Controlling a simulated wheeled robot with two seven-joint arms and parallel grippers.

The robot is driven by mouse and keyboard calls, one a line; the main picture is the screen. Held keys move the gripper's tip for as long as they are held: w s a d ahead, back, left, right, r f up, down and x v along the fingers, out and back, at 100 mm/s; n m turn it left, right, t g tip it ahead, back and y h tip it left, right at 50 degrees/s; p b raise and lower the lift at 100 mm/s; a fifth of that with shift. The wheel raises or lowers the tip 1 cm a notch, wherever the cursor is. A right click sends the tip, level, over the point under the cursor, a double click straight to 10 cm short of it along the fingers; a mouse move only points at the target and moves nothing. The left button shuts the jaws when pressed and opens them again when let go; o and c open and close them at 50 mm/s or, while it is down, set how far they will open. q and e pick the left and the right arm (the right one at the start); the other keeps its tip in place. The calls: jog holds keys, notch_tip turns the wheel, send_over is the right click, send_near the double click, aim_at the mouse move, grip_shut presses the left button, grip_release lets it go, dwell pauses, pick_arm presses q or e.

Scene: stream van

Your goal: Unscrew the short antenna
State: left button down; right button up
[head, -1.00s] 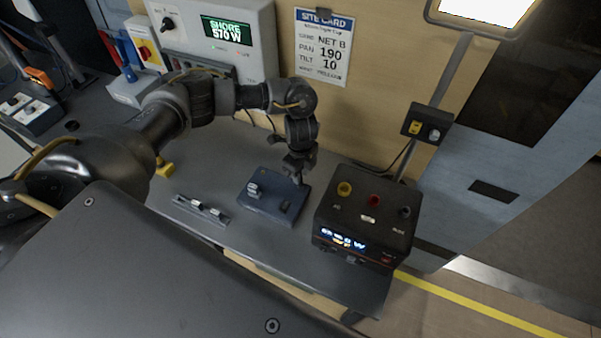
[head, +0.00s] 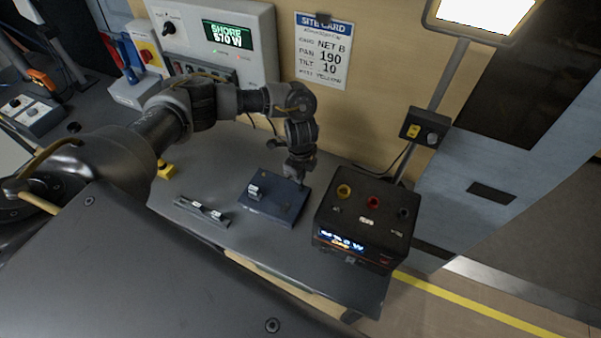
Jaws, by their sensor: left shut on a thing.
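My left gripper (head: 300,180) points down over the back right part of a dark blue box (head: 268,209) on the grey bench. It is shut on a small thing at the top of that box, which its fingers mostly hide. I take this to be the short antenna, but its shape is too small to make out. A small light-coloured fitting (head: 254,192) stands at the left of the blue box's top. My right gripper is not in view.
A black power unit (head: 335,215) with coloured sockets stands right of the blue box. A dark rack (head: 202,213) with small light pieces lies to its left. A yellow piece (head: 166,169) sits further left. The wall panel (head: 262,60) is behind my arm.

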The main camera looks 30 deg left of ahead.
pick_arm(q)
jog(key=shift+n+p, duration=1.2)
jog(key=shift+p, duration=0.2)
jog(key=shift+n, duration=0.3)
jog(key=shift+r+n+p, duration=0.1)
jog(key=shift+n+p, duration=0.5)
jog(key=shift+p, duration=0.05)
jog(key=shift+n, duration=1.3)
jog(key=shift+s+n, duration=0.1)
jog(key=shift+n, duration=1.9)
